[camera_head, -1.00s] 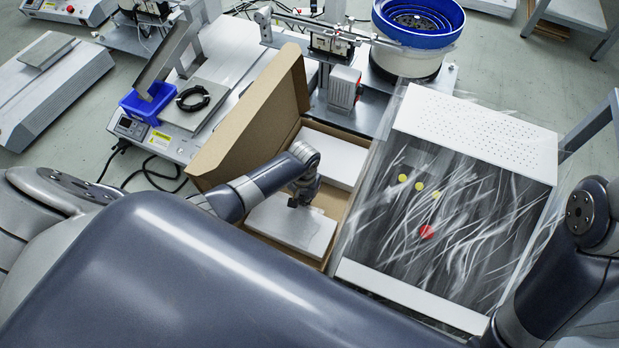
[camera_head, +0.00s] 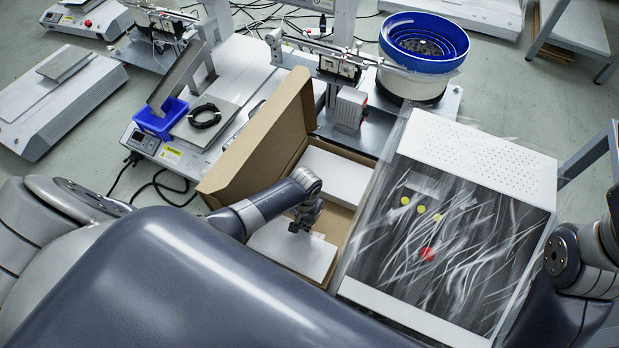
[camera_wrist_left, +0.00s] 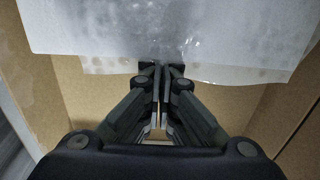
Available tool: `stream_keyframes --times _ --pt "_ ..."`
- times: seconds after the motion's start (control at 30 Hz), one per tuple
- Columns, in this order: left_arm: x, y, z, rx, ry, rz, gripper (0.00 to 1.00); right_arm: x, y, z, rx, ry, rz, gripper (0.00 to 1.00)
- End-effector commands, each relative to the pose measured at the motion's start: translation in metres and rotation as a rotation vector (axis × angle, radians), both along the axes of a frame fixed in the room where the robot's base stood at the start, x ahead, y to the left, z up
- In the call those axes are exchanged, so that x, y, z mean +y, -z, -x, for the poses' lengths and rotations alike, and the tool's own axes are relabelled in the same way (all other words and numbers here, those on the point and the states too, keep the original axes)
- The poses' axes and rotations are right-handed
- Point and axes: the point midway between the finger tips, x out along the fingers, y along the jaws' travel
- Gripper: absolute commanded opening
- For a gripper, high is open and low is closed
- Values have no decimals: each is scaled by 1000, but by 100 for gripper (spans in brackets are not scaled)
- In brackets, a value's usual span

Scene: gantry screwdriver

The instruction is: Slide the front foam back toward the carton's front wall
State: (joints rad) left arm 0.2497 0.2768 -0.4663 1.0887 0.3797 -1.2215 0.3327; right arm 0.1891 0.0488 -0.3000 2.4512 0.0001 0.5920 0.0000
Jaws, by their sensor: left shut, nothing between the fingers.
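The open cardboard carton (camera_head: 251,144) holds two white foam blocks. The front foam (camera_head: 294,252) lies in its near half, and my arm hides part of it. The back foam (camera_head: 338,174) lies in its far half, with a bare brown gap between the two. My left gripper (camera_head: 301,222) points down at the far edge of the front foam. In the left wrist view its fingers (camera_wrist_left: 161,66) are shut and empty, with the tips at the edge of a white foam sheet (camera_wrist_left: 190,38). I cannot tell whether they press on it. My right gripper is out of view.
A machine with a clear cover and perforated white top (camera_head: 480,158) stands close to the carton's right side. A blue-rimmed bowl feeder (camera_head: 424,45) stands behind. A blue bin (camera_head: 160,120) and a coiled black cable (camera_head: 204,116) lie left of the carton's raised flap.

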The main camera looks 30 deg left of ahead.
Motion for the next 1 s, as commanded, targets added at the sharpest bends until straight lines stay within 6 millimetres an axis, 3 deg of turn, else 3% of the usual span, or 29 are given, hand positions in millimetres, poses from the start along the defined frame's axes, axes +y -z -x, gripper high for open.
stream_keyframes --times 0.6,0.8,1.0 --pt "1 -93 0 -2 0 0 0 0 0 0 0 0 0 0" --pt "0 -108 0 0 -1 -1 0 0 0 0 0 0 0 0" --pt "0 -111 1 1 -1 -1 0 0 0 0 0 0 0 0"
